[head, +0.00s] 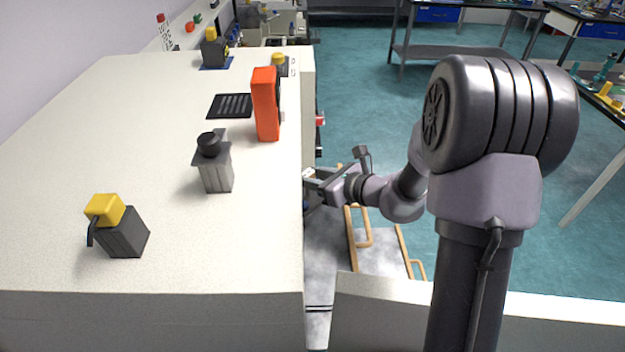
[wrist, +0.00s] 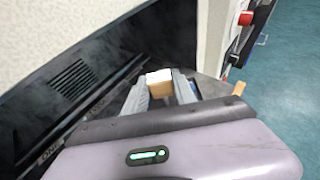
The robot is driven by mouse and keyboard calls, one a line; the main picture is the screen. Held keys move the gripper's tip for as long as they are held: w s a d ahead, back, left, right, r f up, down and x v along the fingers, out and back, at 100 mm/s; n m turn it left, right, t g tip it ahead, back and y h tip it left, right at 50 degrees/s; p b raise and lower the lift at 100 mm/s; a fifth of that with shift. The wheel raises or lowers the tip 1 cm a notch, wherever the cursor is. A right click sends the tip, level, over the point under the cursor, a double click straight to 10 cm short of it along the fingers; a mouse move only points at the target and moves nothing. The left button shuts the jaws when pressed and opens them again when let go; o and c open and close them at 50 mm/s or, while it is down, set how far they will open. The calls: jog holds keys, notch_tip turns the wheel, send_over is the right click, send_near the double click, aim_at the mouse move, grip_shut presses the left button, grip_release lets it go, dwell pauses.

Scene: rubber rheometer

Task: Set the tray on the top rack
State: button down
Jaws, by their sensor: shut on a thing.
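My gripper (head: 313,176) reaches left to the side of the large pale machine cabinet (head: 150,285). In the wrist view my gripper (wrist: 160,91) is shut on a small tan block-like handle (wrist: 159,78). The handle seems to belong to a grey tray (wrist: 211,87), of which only a part shows beyond the fingers; a second tan piece (wrist: 238,89) stands at its right. The gripper body hides the rest. A dark recess (wrist: 95,60) with a slotted vent lies ahead and left. I cannot make out the top rack for certain.
A red knob (wrist: 245,18) juts from the cabinet side at right. Below my arm, tan rails (head: 352,240) stand on a grey surface. An orange-red box (head: 266,104) and black-and-yellow fittings (head: 122,232) sit on the cabinet top. Open teal floor (head: 355,75) lies beyond.

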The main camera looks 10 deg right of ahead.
jog(key=shift+s+r, duration=0.1)
jog(key=shift+f, duration=0.2)
jog(key=c, duration=1)
grip_release()
jog(key=shift+r, duration=0.1)
jog(key=shift+s+d+r, duration=0.1)
jog(key=shift+r, duration=0.2)
jog(key=p+v, duration=0.2)
jog(key=v, duration=0.9)
jog(key=shift+s+d+p, duration=0.15)
jog(key=shift+s+p, duration=0.15)
